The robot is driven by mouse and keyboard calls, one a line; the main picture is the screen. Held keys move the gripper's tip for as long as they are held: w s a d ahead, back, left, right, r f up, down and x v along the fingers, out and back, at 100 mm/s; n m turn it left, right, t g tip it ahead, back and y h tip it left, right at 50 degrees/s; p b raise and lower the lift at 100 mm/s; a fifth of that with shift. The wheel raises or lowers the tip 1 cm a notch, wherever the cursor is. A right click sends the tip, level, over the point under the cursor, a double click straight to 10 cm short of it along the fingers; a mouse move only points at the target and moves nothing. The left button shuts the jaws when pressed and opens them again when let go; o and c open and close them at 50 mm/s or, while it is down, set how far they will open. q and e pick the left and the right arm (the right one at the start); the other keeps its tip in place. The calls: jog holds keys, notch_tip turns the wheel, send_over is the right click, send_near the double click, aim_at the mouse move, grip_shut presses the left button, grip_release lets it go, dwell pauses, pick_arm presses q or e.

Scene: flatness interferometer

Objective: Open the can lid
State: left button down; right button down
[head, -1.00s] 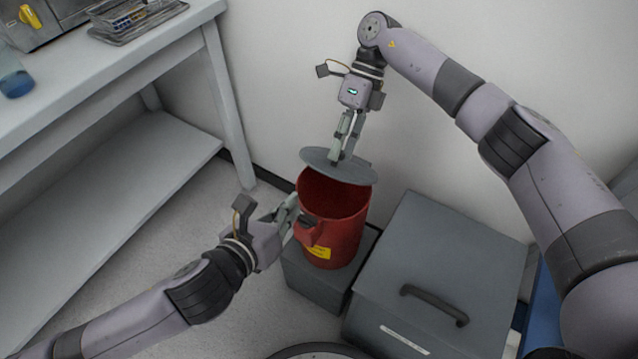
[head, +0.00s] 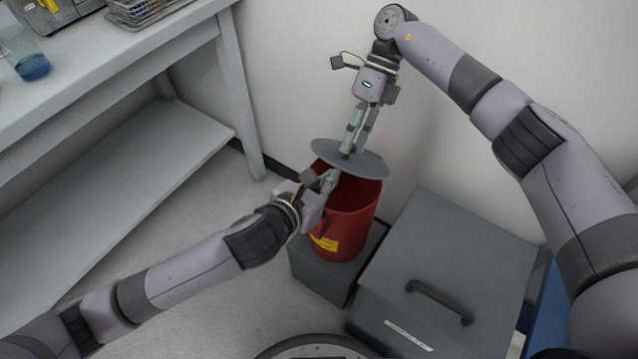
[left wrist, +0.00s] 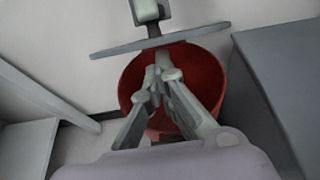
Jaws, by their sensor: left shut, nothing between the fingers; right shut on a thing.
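The red can (head: 350,222) with a yellow label stands upright on a grey block, its mouth open. The grey round lid (head: 368,165) is above the can's back rim, apart from most of the mouth. My right gripper (head: 348,150) is shut on the lid from above. My left gripper (head: 328,180) is shut and empty at the can's left front rim, below the lid, and hides part of the rim. In the left wrist view, its fingers (left wrist: 165,72) lie in front of the can's red mouth (left wrist: 205,75), with the lid (left wrist: 160,40) beyond.
A grey box with a dark handle (head: 440,300) stands right of the can. The grey block (head: 322,272) is under the can. A bench (head: 120,65) with a lower shelf stands at the left, holding a blue-bottomed beaker (head: 30,62). The wall is close behind.

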pick_arm(q)
jog(key=shift+w+d, duration=0.1)
jog(key=shift+w, duration=0.05)
jog(key=shift+w+d+r, duration=0.2)
jog(key=shift+w+r, duration=0.05)
jog(key=shift+r, duration=0.3)
jog(key=shift+w+d+r, duration=0.15)
jog(key=shift+w+r, duration=0.1)
jog(key=shift+r, duration=0.25)
pick_arm(e)
jog(key=shift+f, duration=0.15)
jog(key=c, duration=1.6)
grip_release()
jog(key=shift+s, duration=0.1)
jog(key=shift+c, duration=0.2)
jog(key=o, duration=0.3)
pick_arm(q)
jog(key=shift+f, duration=0.1)
pick_arm(e)
jog(key=shift+o, duration=0.2)
pick_arm(q)
jog(key=shift+s+f, duration=0.1)
